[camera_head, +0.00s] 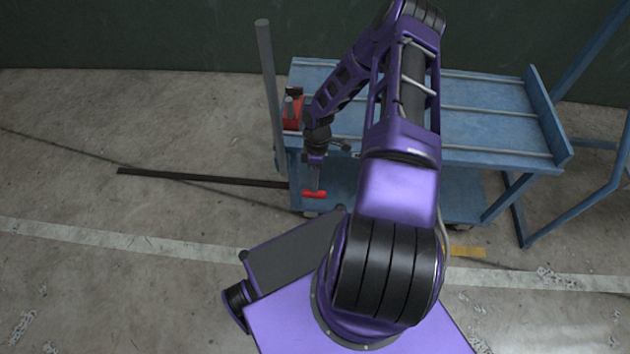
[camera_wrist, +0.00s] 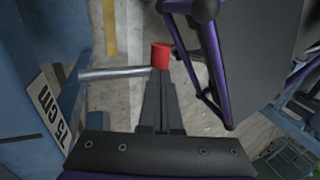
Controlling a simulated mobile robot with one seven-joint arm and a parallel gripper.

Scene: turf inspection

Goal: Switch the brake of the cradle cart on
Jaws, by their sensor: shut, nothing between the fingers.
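The cradle cart (camera_head: 470,120) is blue, with a ribbed top deck and a lower shelf. At its lower left end is a red-ended lever (camera_head: 314,194). In the wrist view it shows as a grey metal rod (camera_wrist: 115,73) ending in a red knob (camera_wrist: 160,55). My gripper (camera_head: 315,183) points down just above the red end in the head view. In the wrist view my gripper's fingers (camera_wrist: 160,85) are together and empty, with their tips at the near side of the knob. I cannot tell whether they touch it.
A red block (camera_head: 293,112) sits at the top deck's left corner, beside an upright grey post (camera_head: 268,80). A dark bar (camera_head: 205,178) lies on the concrete floor. The floor at left is mostly clear.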

